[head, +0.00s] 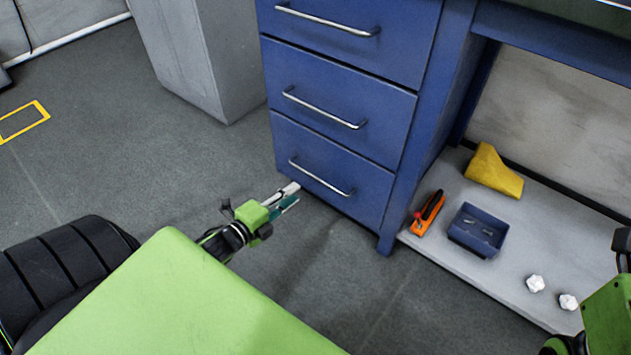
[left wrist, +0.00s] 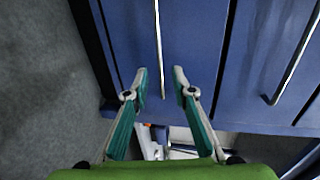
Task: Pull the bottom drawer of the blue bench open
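The blue bench's bottom drawer (head: 340,199) is closed, flush with the drawers above it. Its metal bar handle (head: 320,180) runs across its front. My left gripper (head: 291,196) is low in front of this drawer, near the handle's left end. In the left wrist view the gripper (left wrist: 160,80) is open and empty, with the handle bar (left wrist: 158,45) lined up between its two teal-padded fingers. Whether the fingers touch the bar cannot be told. Part of my right arm shows at the right edge of the head view; its fingertips are out of frame.
Two closed drawers with handles sit above, the middle one (head: 338,104) directly over it. A grey cabinet (head: 197,60) stands left; floor before the drawers is clear.

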